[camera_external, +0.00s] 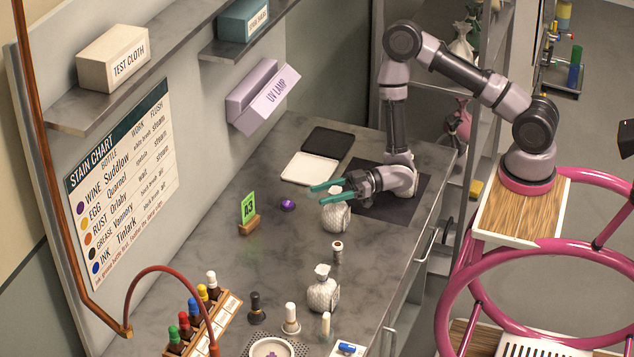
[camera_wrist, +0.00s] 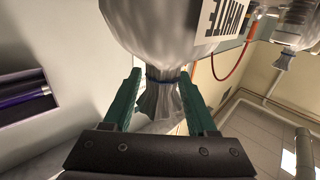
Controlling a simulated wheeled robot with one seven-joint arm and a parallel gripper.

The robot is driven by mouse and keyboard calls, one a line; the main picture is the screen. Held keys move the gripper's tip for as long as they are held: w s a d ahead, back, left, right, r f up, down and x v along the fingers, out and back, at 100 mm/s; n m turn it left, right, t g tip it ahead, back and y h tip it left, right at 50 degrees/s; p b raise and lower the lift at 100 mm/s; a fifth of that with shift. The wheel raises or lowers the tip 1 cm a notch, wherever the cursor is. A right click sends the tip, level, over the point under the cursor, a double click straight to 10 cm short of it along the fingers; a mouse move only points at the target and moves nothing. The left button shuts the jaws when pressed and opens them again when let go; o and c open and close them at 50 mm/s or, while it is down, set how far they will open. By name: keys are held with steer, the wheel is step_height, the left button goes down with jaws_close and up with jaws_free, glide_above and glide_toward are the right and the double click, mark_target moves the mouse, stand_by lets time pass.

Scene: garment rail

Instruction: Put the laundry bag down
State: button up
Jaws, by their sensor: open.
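A white, round laundry bag (camera_external: 336,218) appears to stand upright on the grey counter (camera_external: 285,255). In the wrist view the same bag (camera_wrist: 152,40) has a gathered neck with a dark tie and a label reading "WHITE". My gripper (camera_external: 326,192) has green fingers and is level with the top of the bag. In the wrist view my gripper (camera_wrist: 165,100) is open, with one finger on each side of the neck and a small gap beside it. The bag's underside is hidden.
A second white bag (camera_external: 322,290) stands nearer the front, past a small capped bottle (camera_external: 337,252). A white tray (camera_external: 309,168), a black tray (camera_external: 328,142) and a dark mat (camera_external: 405,200) are behind.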

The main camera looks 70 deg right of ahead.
steer(key=v, duration=0.2)
steer(key=shift+s+d, duration=0.25)
steer(key=shift+d, duration=0.1)
step_height(320, 180, up, 6)
steer(key=shift+s+f, duration=0.1)
steer(key=shift+r, duration=0.6)
steer(key=shift+d, duration=0.1)
steer(key=s+d+r+m+g+h, duration=0.15)
steer(key=d+r+m+h, duration=0.45)
steer(key=d+r+h, duration=0.8)
steer(key=s+d+r+m+g+y, duration=0.1)
steer(key=s+r, duration=0.3)
steer(key=s, duration=0.4)
steer(key=s+d+r+m+g+y, duration=0.1)
steer(key=s+d+r+m+g, duration=0.1)
steer(key=s, duration=0.6)
steer(key=s+d+r+m+g+y, duration=0.1)
steer(key=s+d+r+m, duration=0.2)
steer(key=s+r, duration=0.4)
steer(key=shift+s+d+m, duration=0.3)
steer(key=shift+s+m, duration=0.3)
steer(key=shift+s, duration=0.05)
